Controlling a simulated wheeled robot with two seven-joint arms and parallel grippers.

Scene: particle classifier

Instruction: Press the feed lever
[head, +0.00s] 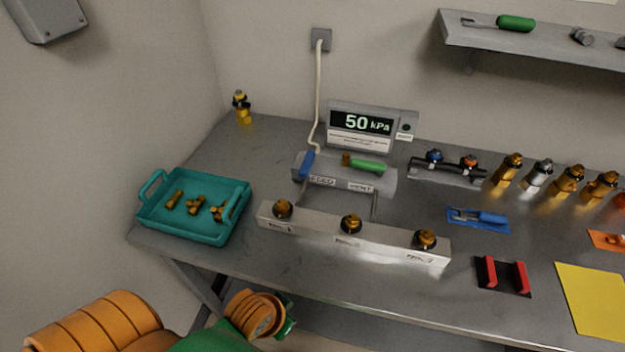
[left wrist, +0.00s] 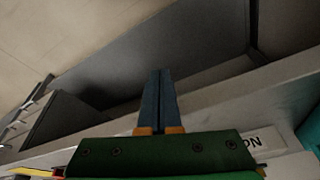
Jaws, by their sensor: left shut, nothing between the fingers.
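The feed lever (head: 307,163) is blue and stands up at the left end of a grey block (head: 344,173), above a label that appears to read FEED. A green lever (head: 366,166) lies on the same block near the VENT label. My left gripper (left wrist: 158,75) is shut and empty in the left wrist view, its two blue-grey fingers together. In the head view my left arm is low at the front edge of the table, well apart from the lever, and its fingers are not visible there. My right gripper is in neither view.
A teal tray (head: 190,235) with brass fittings is at the left. A gauge (head: 361,127) reading 50 kPa stands behind.

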